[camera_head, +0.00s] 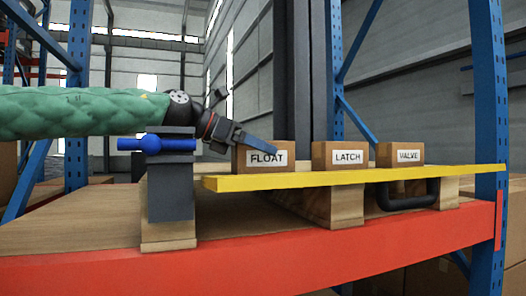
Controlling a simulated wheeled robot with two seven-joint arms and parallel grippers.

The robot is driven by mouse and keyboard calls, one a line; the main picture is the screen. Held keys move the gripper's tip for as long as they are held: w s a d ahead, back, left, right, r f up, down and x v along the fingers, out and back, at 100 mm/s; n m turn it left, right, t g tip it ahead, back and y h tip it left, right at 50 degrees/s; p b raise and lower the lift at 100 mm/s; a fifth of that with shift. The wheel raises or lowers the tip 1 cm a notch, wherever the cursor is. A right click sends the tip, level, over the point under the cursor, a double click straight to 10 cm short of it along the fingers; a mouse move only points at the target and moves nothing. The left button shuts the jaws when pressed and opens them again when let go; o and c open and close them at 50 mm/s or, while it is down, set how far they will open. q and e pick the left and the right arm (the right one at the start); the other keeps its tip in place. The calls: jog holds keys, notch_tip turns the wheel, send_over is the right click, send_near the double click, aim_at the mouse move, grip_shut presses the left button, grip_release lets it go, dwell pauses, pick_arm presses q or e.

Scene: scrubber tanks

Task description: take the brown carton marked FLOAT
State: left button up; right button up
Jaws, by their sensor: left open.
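The brown carton marked FLOAT (264,159) stands upright on a yellow board (350,178), at the left of a row of cartons. My left gripper (262,145) comes in from the left on a green-sleeved arm. I cannot tell whether the finger touches the carton. The second finger is hard to make out. My right gripper is not in view.
Cartons marked LATCH (340,156) and VALVE (400,155) stand to the right on the same board. A grey post with a blue handle (152,144) stands left of the board, below my arm. A black handle (408,195) hangs under the board. A blue rack upright (488,110) rises at right.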

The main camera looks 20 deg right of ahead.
pick_arm(q)
jog(key=shift+a, duration=0.1)
jog(key=shift+c, duration=0.5)
jog(key=c, duration=1.1)
jog(key=shift+c, duration=0.2)
